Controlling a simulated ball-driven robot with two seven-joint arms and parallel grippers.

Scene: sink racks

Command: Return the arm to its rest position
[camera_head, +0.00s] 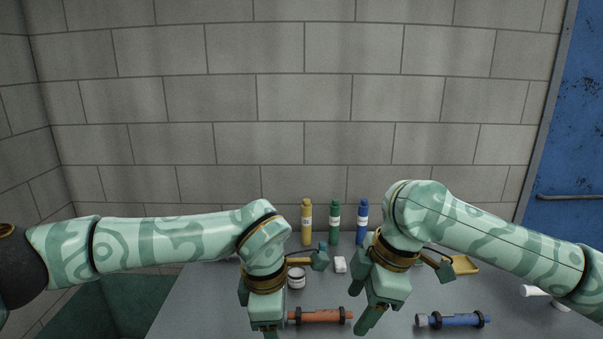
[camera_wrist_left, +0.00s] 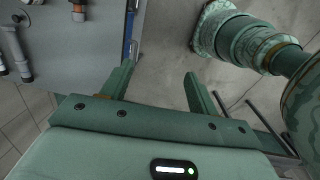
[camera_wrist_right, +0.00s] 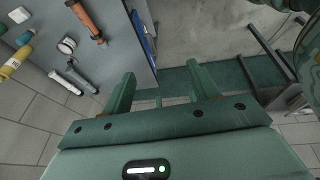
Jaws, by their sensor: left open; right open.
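My left arm (camera_head: 170,241) reaches in from the left, and its gripper (camera_head: 265,329) points down by the near part of the grey table (camera_head: 205,300). In the left wrist view, the left gripper (camera_wrist_left: 158,78) has its fingers apart with nothing between them. My right arm (camera_head: 505,228) comes in from the right, and its gripper (camera_head: 367,312) hangs down, tilted, between the orange and blue tubes. In the right wrist view, the right gripper (camera_wrist_right: 160,80) is open and empty, beyond the table's edge in that picture. The left fingertips are partly cut off in the head view.
An orange tube (camera_head: 320,316) and a blue tube (camera_head: 455,320) lie near the grippers. A white jar (camera_head: 296,279) stands close to the left gripper. Yellow (camera_head: 306,225), green (camera_head: 334,225) and blue (camera_head: 362,222) bottles stand by the wall. A yellow tray (camera_head: 465,265) lies right.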

